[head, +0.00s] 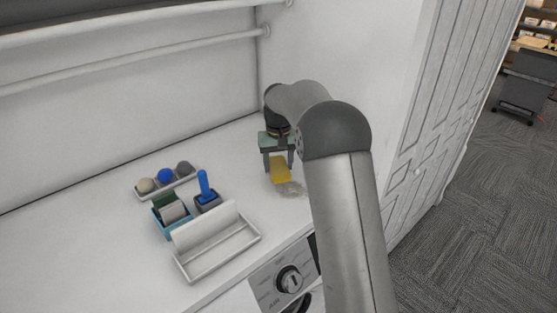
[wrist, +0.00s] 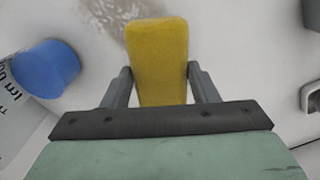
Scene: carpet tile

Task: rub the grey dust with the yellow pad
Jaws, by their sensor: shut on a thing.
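The yellow pad (head: 280,168) is held between the two fingers of my gripper (head: 279,160), close over the white counter. In the wrist view the pad (wrist: 158,60) stands out ahead between the grey fingers of my gripper (wrist: 162,88), which are shut on its sides. The grey dust (head: 291,189) is a faint smudge on the counter just in front of the pad. It also shows in the wrist view as a brownish-grey patch (wrist: 108,14) beyond the pad's upper left. I cannot tell whether the pad touches the counter.
To the left stand a tray of balls (head: 166,180), a teal box (head: 172,215) with a roll, a blue-handled tool (head: 205,188) in a dark holder and a white tray (head: 216,241). A wall rises behind. The counter's front edge is near, above a machine with a knob (head: 289,280).

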